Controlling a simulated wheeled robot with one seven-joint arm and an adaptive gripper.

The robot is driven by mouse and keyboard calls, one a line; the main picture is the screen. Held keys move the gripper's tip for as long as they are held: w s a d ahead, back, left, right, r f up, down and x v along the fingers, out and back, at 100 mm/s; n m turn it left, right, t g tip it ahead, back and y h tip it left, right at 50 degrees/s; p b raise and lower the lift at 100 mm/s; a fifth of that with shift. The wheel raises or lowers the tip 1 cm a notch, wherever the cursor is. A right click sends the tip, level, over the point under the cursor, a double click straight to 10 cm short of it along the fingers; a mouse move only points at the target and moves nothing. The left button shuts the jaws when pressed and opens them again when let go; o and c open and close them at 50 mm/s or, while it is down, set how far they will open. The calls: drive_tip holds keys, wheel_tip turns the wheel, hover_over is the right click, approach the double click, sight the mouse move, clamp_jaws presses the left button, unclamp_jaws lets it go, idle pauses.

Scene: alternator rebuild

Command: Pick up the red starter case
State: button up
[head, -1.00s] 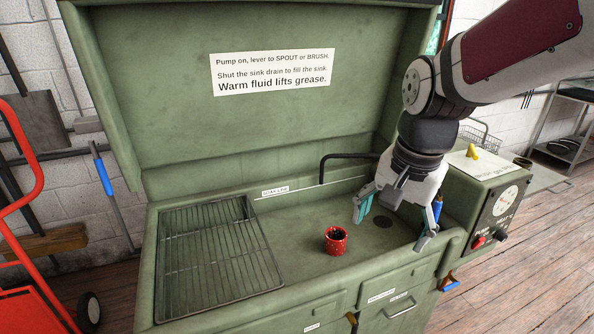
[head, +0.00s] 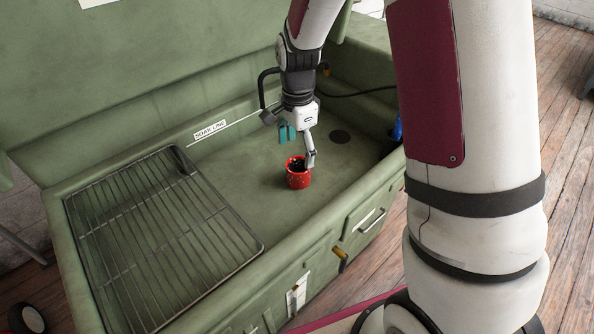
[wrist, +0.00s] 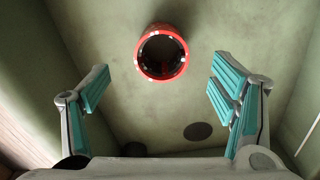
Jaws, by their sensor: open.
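The red starter case (head: 298,179) is a short, round, hollow piece with a dark inside. It stands on the floor of the green sink, right of the wire rack. In the wrist view the case (wrist: 162,74) shows as a red ring with pale specks on its rim, beyond the fingertips and roughly midway between them. My gripper (head: 297,146) is just above and behind the case in the head view, one finger overlapping its rim there. In the wrist view my gripper (wrist: 160,88) has its teal-padded fingers wide apart with nothing between them. I cannot tell any contact.
A wire rack (head: 165,240) covers the left part of the sink. A dark round drain (head: 340,137) lies in the sink floor to the right of the case. A black hose (head: 365,93) runs along the back. The sink's front wall (head: 285,277) rises near the case.

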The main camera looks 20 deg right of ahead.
sight(299, 169)
drive_tip(key=f, duration=0.8)
drive_tip(key=shift+w+d+f+b, duration=0.1)
drive_tip(key=shift+d+f+b, duration=0.1)
drive_tip(key=shift+b, duration=0.15)
drive_tip(key=shift+c, duration=0.3)
drive_tip(key=shift+r, duration=0.1)
clamp_jaws()
